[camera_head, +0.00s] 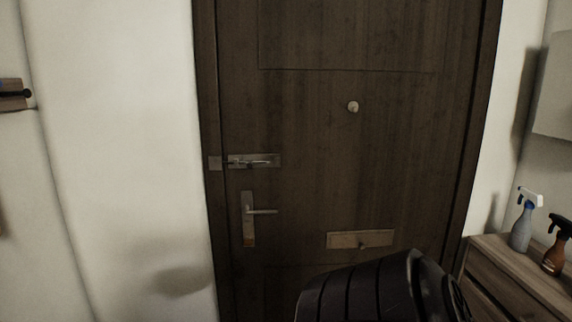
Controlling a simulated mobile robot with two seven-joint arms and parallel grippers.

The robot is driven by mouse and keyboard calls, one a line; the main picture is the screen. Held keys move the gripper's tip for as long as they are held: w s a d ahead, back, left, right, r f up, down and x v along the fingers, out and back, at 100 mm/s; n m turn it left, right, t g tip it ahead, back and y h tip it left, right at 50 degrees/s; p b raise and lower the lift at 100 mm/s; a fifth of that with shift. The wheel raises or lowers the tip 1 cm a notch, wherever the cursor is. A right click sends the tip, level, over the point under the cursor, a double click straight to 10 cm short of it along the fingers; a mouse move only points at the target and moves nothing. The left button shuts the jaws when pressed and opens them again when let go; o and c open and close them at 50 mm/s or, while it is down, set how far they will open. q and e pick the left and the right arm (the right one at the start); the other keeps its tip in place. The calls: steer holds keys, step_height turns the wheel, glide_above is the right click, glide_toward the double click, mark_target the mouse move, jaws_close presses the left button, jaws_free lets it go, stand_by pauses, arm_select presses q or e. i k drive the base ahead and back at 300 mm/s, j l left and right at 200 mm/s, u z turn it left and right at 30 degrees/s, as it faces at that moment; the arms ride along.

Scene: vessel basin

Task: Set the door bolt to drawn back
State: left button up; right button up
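The door bolt (252,161) is a small metal slide bolt on a plate at the left edge of the dark wooden door (320,130). A keeper plate (215,163) sits beside it on the door frame. The bolt's rod lies horizontally along its plate; it is too small to tell for sure whether it reaches into the keeper. A black rounded arm part of mine shows at the bottom centre, in front of the door's lower part. Neither gripper's fingers are in view.
A lever handle (262,212) is below the bolt, and a letter plate (360,239) and a round knob (352,106) are further right. A wooden cabinet (515,278) with two spray bottles (522,230) stands at the right. White wall lies left of the door.

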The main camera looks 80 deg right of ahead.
mark_target(249, 163)
steer(key=z, duration=2.25)
